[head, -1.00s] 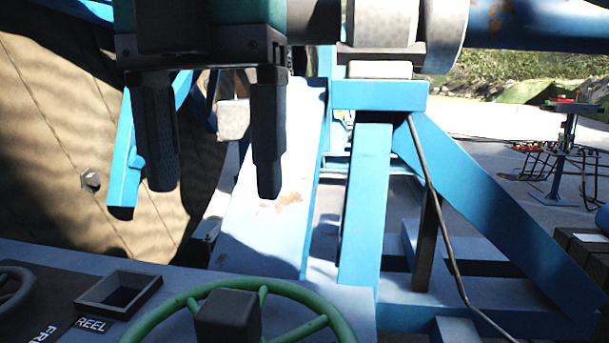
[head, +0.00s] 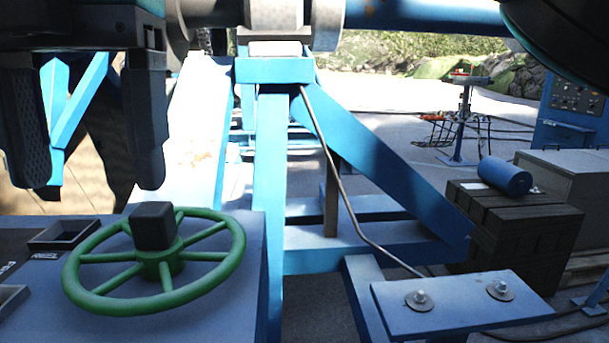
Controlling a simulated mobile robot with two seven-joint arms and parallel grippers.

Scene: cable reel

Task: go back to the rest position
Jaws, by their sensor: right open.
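My right gripper (head: 88,178) hangs at the upper left of the head view, fingers pointing down. Its two dark fingers are apart with nothing between them. It appears above and behind the green handwheel (head: 168,262), clear of it as far as I can tell. The handwheel has a dark square hub block and sits on a blue-grey console (head: 222,312). My left gripper is not in view.
A blue steel frame (head: 272,190) stands in the middle. A blue plate with two bolts (head: 455,302) juts out at the lower right. Dark stacked timber (head: 525,222) bears a blue cylinder (head: 504,176). A blue cabinet (head: 575,100) stands far right. Open ground lies behind.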

